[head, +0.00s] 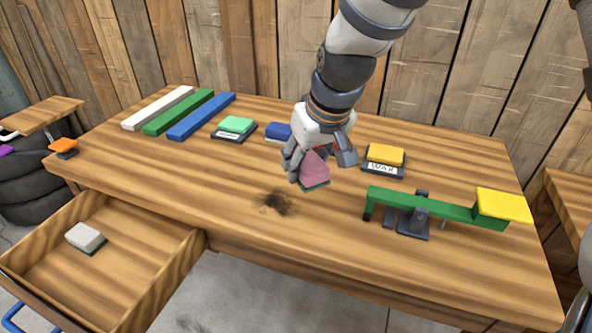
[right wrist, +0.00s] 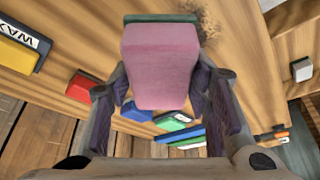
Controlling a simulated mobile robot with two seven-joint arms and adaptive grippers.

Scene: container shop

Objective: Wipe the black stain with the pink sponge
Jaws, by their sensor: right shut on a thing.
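The pink sponge (head: 313,170) has a dark green underside and is held by my right gripper (head: 318,165), which is shut on it. In the right wrist view the sponge (right wrist: 160,62) sits between the two fingers. The black stain (head: 277,203) is a dark smudge on the wooden table (head: 240,230), left of and nearer than the sponge in the head view. It also shows in part behind the sponge in the right wrist view (right wrist: 207,22). The sponge appears held apart from the stain, above the table. My left gripper is not in view.
An open drawer (head: 150,300) at front left holds a white sponge (head: 86,237). White, green (head: 179,112) and blue bars lie at back left. A green sponge (head: 235,125), blue block (head: 278,132) and yellow sponge (head: 385,154) stand behind. A green lever stand (head: 420,205) is at right.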

